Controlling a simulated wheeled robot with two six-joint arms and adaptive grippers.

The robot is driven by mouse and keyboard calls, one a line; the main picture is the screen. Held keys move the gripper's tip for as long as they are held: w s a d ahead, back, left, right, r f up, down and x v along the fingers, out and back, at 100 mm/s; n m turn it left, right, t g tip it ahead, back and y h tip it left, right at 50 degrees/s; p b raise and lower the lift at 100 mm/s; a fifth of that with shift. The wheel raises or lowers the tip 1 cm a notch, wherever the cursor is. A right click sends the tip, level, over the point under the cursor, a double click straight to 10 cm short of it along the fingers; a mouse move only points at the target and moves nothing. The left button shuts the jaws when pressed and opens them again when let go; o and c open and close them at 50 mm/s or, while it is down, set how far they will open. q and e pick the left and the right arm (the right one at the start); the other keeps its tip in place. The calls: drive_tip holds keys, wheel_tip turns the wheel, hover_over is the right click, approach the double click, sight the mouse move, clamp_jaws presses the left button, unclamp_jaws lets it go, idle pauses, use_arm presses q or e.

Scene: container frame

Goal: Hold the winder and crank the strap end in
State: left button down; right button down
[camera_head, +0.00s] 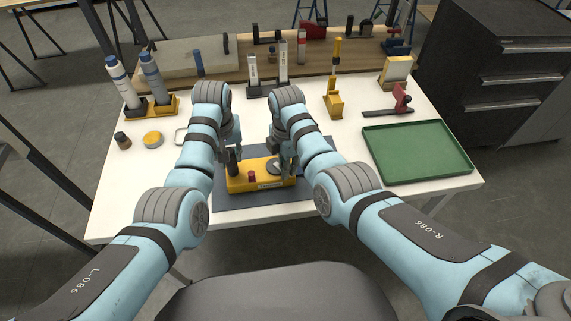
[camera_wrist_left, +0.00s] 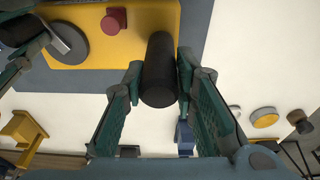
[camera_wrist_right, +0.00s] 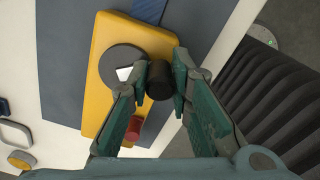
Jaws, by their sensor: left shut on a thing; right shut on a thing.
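The winder (camera_head: 262,184) is a yellow block with a red knob (camera_wrist_left: 114,20), a black upright grip (camera_wrist_left: 158,65) and a grey crank disc (camera_wrist_right: 121,62). It lies on a dark grey mat (camera_head: 240,202) near the table's front. My left gripper (camera_wrist_left: 160,78) is shut on the black grip at the winder's left end. My right gripper (camera_wrist_right: 160,82) is shut on the crank's black knob (camera_wrist_right: 159,80), beside the disc. Part of a blue strap (camera_wrist_right: 148,10) shows at the winder's edge in the right wrist view; its end cannot be made out.
A green tray (camera_head: 418,178) lies at the right. A yellow tape roll (camera_head: 153,139) and a small dark jar (camera_head: 122,140) sit at the left. Bottles in a yellow stand (camera_head: 166,105) and several tools line the back. The white table between mat and tray is mostly clear.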

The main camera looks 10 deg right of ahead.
drive_tip(key=shift+a+m, duration=0.1)
drive_tip(key=shift+m, duration=0.2)
drive_tip(key=m, duration=0.1)
drive_tip(key=a+m, duration=0.1)
drive_tip(key=m, duration=0.3)
drive_tip(key=shift+s+a+r, duration=0.1)
drive_tip(key=shift+s+a, duration=0.15)
drive_tip(key=shift+a, duration=0.15)
drive_tip(key=m, duration=0.2)
drive_tip(key=a+m, duration=0.1)
drive_tip(key=m, duration=0.1)
drive_tip(key=a+m, duration=0.1)
drive_tip(key=m, duration=0.1)
drive_tip(key=shift+w+m, duration=0.25)
drive_tip(key=shift+m, duration=0.05)
drive_tip(key=c, duration=1.4)
unclamp_jaws()
drive_tip(key=shift+c, duration=0.2)
drive_tip(key=shift+r, duration=0.1)
wheel_tip(320, 180, up, 12)
